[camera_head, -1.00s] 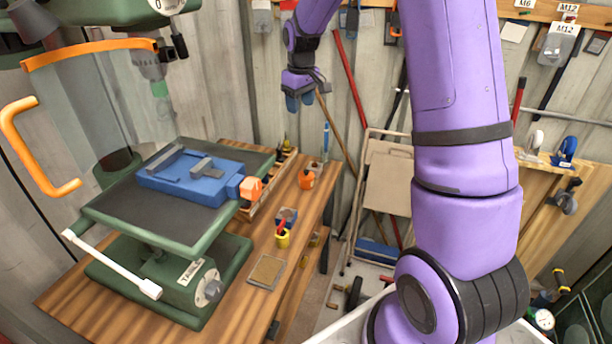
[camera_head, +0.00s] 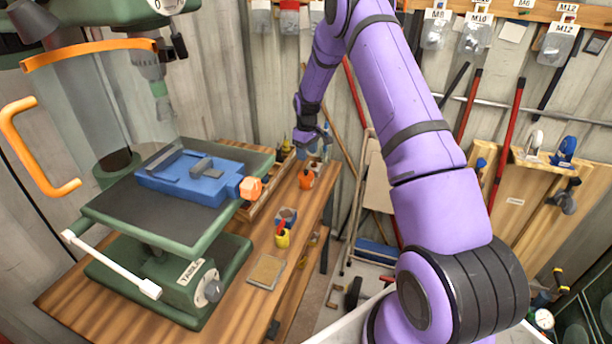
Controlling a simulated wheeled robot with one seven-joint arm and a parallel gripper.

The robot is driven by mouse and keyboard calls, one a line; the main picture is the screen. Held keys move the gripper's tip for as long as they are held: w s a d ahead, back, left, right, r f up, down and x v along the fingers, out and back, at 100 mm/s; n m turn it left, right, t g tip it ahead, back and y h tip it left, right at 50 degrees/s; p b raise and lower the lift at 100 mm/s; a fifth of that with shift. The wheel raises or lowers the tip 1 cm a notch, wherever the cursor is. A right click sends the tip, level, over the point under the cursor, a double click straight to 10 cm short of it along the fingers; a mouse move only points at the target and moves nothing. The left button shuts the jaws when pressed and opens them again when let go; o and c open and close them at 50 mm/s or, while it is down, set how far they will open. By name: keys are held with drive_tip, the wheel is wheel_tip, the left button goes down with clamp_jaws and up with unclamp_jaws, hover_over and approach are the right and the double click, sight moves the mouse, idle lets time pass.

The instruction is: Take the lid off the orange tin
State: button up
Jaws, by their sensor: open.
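A small orange rounded container (camera_head: 306,179), which looks like the orange tin, stands on the wooden bench near its far right edge. A dark part shows at its top; I cannot make out the lid clearly. My gripper (camera_head: 312,153) is open and points down, just above and behind the container in the picture. It appears apart from the container and holds nothing that I can see. The fingertips are small and partly merge with the items behind them.
A green drill press table (camera_head: 110,206) with a blue vise (camera_head: 190,182) fills the bench's left. Small bottles stand by the wall. A folded trolley (camera_head: 375,190) stands to the right.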

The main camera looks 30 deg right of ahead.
sight(306, 171)
drive_tip(key=f, duration=0.8)
drive_tip(key=shift+w+f, duration=0.1)
drive_tip(key=shift+w, duration=0.1)
clamp_jaws()
